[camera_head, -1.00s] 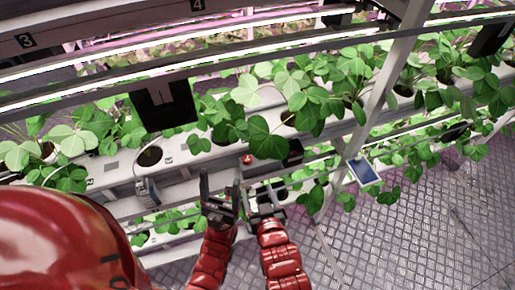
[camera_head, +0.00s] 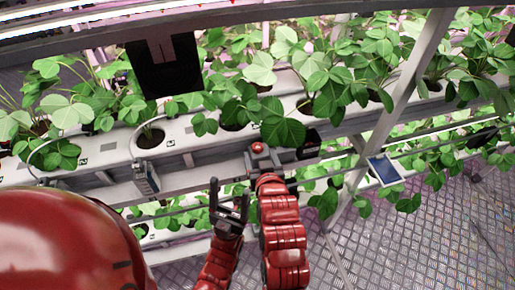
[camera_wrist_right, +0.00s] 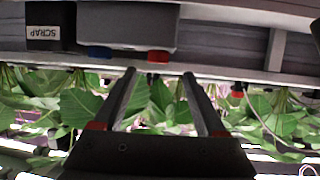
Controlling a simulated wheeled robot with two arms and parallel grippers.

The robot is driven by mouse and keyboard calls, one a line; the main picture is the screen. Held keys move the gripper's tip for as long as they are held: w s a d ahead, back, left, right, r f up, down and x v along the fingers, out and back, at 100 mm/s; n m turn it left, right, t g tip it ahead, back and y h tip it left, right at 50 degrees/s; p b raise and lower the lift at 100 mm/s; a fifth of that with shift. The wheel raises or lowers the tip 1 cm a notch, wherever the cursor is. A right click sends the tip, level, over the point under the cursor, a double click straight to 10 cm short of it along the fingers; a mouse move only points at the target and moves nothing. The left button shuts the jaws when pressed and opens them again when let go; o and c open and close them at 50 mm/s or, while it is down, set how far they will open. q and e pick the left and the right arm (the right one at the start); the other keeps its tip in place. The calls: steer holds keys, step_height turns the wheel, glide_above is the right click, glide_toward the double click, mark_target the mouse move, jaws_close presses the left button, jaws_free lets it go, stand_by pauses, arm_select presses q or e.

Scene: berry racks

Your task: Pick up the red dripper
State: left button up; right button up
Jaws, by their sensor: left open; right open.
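A red cap-like piece (camera_head: 258,148), which may be the red dripper, sits on a grey box (camera_head: 264,162) at the rack's front. In the right wrist view a red piece (camera_wrist_right: 158,56) and a blue piece (camera_wrist_right: 98,52) show at the edge of the grey box (camera_wrist_right: 127,25). My right gripper (camera_wrist_right: 160,75) is open and empty, its fingertips pointing at the red piece, apart from it in the picture. In the head view its forearm hides its fingers. My left gripper (camera_head: 229,188) is open and empty, left of the right arm.
A black box labelled SCRAP (camera_wrist_right: 50,25) stands beside the grey box. Another small red item (camera_wrist_right: 237,92) hangs among leaves. The white planter rail (camera_head: 105,148), strawberry plants and a slanted post (camera_head: 400,95) surround the spot. A tablet (camera_head: 385,170) is at right.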

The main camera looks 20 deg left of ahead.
mark_target(258, 148)
steer(key=shift+w, duration=0.3)
steer(key=p+x, duration=0.2)
steer(key=x, duration=0.1)
steer(key=shift+f, duration=0.25)
steer(key=shift+x, duration=0.75)
jaws_close()
